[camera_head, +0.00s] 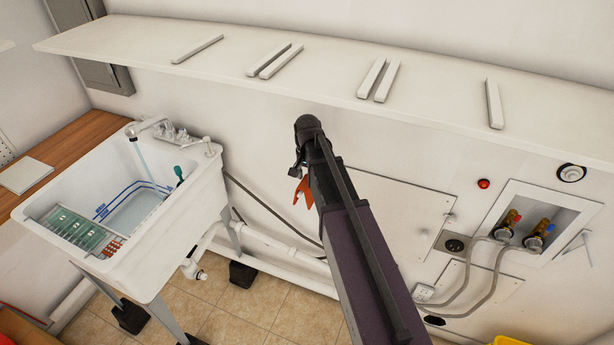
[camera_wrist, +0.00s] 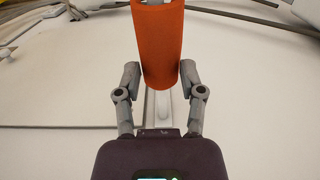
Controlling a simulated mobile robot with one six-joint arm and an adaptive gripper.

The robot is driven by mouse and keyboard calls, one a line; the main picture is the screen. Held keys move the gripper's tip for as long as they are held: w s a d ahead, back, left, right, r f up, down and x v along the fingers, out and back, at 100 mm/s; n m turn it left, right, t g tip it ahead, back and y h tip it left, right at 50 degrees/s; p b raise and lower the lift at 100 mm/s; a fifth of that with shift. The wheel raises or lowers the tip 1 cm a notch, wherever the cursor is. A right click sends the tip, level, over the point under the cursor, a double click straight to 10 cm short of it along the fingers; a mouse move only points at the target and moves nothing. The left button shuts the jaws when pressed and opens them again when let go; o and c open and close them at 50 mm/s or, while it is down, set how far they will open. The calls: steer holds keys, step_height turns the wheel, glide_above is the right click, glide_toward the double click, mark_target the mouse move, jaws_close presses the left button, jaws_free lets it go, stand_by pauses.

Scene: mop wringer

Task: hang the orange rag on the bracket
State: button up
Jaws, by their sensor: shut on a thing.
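The orange rag (camera_wrist: 160,48) hangs as a smooth, rounded strip between the two fingers of my gripper (camera_wrist: 160,72) in the wrist view. My gripper is shut on it. In the head view the rag (camera_head: 304,192) shows as a small orange piece beside my arm, in front of the wall and below the shelf. My arm hides most of my gripper (camera_head: 297,170) there. A thin white triangular bracket (camera_head: 582,243) appears on the wall at the far right, apart from the rag. In the wrist view a pale bar lies behind the rag; I cannot tell what it is.
A long white shelf (camera_head: 330,75) with several pale bars runs above my arm. A white sink (camera_head: 190,222) with running water stands at left. Wall panels (camera_head: 400,212), a red button (camera_head: 484,183) and a valve box (camera_head: 560,215) with hoses are at right.

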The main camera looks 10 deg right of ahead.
steer(key=o, duration=1.2)
steer(key=shift+r, duration=0.15)
